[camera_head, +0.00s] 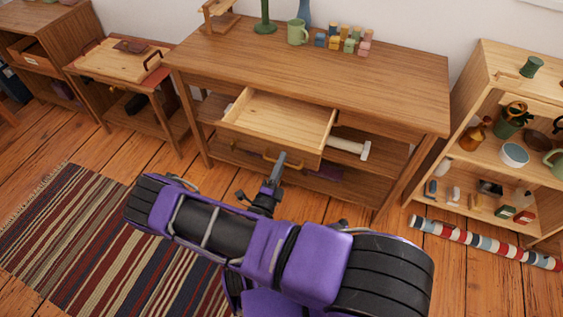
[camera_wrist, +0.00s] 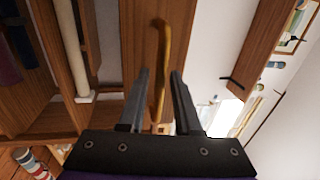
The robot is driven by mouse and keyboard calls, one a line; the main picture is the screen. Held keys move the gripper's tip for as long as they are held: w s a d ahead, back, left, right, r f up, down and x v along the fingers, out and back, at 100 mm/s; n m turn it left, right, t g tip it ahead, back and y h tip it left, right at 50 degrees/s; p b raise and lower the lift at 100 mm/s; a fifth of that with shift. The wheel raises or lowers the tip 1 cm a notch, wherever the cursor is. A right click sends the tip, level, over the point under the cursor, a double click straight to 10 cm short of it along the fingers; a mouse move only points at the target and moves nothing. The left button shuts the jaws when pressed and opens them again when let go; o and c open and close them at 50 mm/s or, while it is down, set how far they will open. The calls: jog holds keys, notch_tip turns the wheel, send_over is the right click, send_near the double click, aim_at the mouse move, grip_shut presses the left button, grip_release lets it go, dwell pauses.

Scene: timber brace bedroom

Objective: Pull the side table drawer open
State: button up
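The side table (camera_head: 330,70) is a brown wooden table with lower shelves. Its pale wooden drawer (camera_head: 280,115) stands pulled out at the front, and its inside looks empty. A curved brass handle (camera_head: 268,157) is on the drawer front; it also shows in the wrist view (camera_wrist: 160,50). My gripper (camera_head: 281,160) is at the drawer front, by the handle. In the wrist view, the two dark fingers of my gripper (camera_wrist: 160,75) are apart, one on each side of the handle, with gaps visible beside it. My arm hides part of the floor before the table.
A green mug (camera_head: 297,32) and several small coloured blocks (camera_head: 345,40) are on the tabletop. An open shelf (camera_head: 485,75) stands at right, with a striped roll (camera_head: 470,238) on the floor before it. A striped rug (camera_head: 75,230) lies at left.

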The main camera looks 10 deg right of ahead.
jog(key=shift+o, duration=0.6)
jog(key=v, duration=1.7)
jog(key=shift+s+b, duration=0.15)
jog(key=shift+b, duration=0.2)
jog(key=shift+a+f, duration=0.1)
